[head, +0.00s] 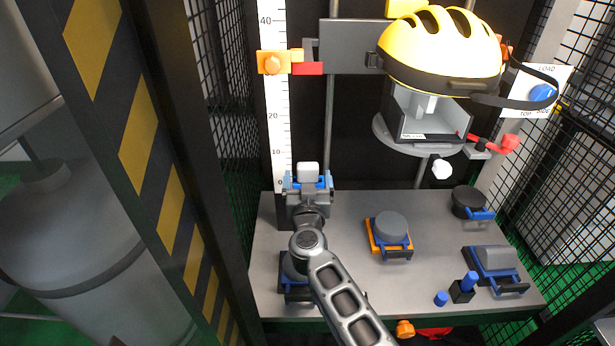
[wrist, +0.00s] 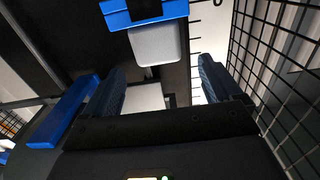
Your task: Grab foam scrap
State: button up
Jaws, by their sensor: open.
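My gripper (head: 309,184) is open above the back left of the grey test bench, in front of the height scale. A pale grey block (head: 308,168) with rounded edges shows just beyond its fingers. In the wrist view the block (wrist: 155,45) sits ahead of the gap between the two dark fingers (wrist: 160,78), against a blue bracket (wrist: 145,12). I see no clear contact between fingers and block. A small white lump (head: 442,169) shows below the round platform at the right. I cannot tell for sure which of these is the foam scrap.
The grey bench (head: 350,275) holds several blue-handled fixtures, one on an orange base (head: 389,232). A yellow helmet (head: 440,50) hangs above the round platform (head: 385,135). Mesh walls (head: 575,170) and a striped post (head: 140,130) flank the bench.

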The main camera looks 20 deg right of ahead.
aim_at(308, 172)
jog(key=shift+b+x, duration=0.3)
jog(key=shift+x, duration=1)
jog(key=shift+s, duration=0.1)
jog(key=shift+c, duration=0.3)
jog(key=c, duration=1.1)
